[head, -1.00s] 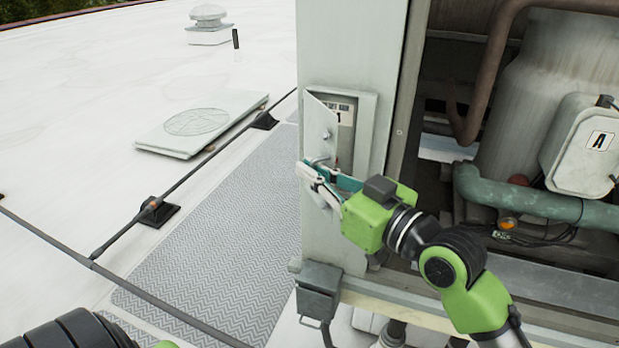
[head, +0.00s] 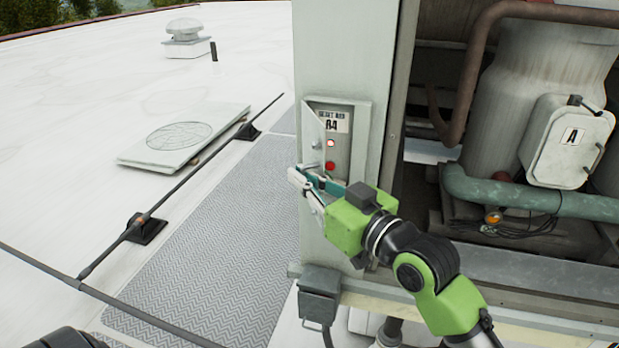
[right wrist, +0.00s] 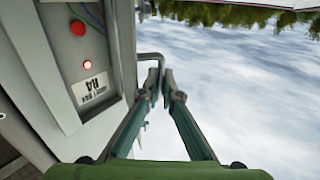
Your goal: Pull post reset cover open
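The reset cover (head: 312,140) is a small pale hinged door on the grey post (head: 345,50). It stands swung out at the left side of its box, and the recess (head: 341,150) shows a label, a small lit lamp (right wrist: 87,65) and a red button (right wrist: 78,28). My right gripper (head: 300,180) is at the cover's lower part. In the right wrist view, its two fingers (right wrist: 161,78) are close together around the cover's bent bar handle (right wrist: 150,56). The exact contact is partly hidden by the fingers. My left gripper is out of view.
An open machine bay with a tank, pipes and a box marked A (head: 567,140) lies right of the post. A grey box (head: 319,295) is low on the post. A grey walkway mat (head: 205,265) and a dark cable line (head: 125,235) lie to the left.

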